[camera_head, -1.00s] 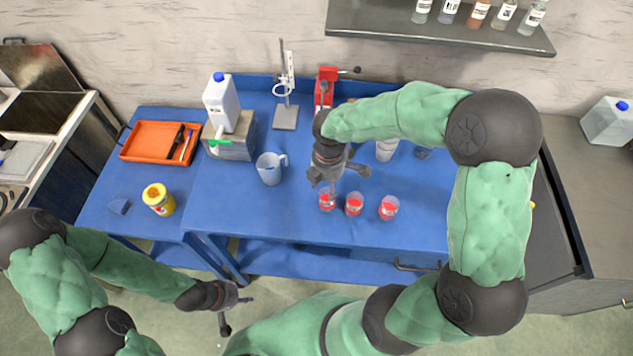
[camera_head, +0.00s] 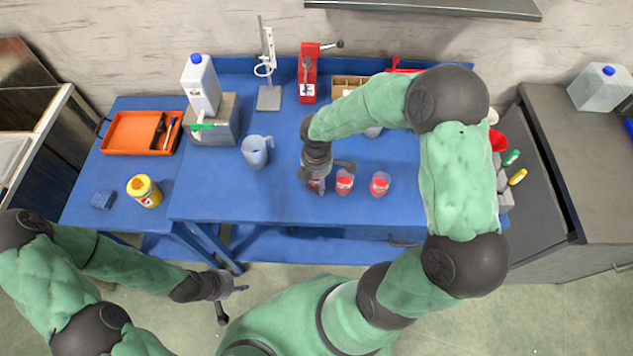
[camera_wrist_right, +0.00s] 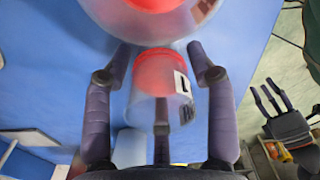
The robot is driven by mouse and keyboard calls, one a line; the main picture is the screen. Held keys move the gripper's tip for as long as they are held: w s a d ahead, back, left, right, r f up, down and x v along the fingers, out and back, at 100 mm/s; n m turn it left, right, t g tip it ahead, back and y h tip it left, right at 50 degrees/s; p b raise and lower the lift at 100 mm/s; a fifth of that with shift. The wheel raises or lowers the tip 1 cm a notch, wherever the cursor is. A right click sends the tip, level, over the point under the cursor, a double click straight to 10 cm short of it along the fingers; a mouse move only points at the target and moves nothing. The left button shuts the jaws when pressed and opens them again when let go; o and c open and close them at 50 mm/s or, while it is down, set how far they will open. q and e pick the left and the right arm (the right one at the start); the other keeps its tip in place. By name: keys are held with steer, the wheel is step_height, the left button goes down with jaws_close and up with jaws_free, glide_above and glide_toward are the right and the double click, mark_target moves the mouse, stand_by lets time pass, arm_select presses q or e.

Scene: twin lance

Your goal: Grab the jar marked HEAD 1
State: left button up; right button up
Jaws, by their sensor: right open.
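Three clear jars with red tops stand in a row on the blue bench. The left jar (camera_head: 315,185) is partly hidden by my right gripper (camera_head: 322,178), which is down over it. The middle jar (camera_head: 344,182) and the right jar (camera_head: 380,184) stand clear. In the right wrist view a red-topped jar (camera_wrist_right: 155,88) with a white label lies between the spread, open fingers. The label is too small to read, so I cannot tell which jar is HEAD 1. Another red-topped jar (camera_wrist_right: 150,18) fills the top edge. My left gripper (camera_head: 234,300) is open and empty, low before the bench.
A grey-blue jug (camera_head: 257,152) stands left of the jars. A white bottle (camera_head: 201,88) on a grey block, a metal stand (camera_head: 268,97) and a red press (camera_head: 308,75) are behind. An orange tray (camera_head: 130,132) and a yellow jar (camera_head: 145,191) are further left. The front strip is clear.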

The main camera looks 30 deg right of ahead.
steer(key=shift+f, duration=0.55)
steer(key=c, duration=0.7)
steer(key=shift+r, duration=0.15)
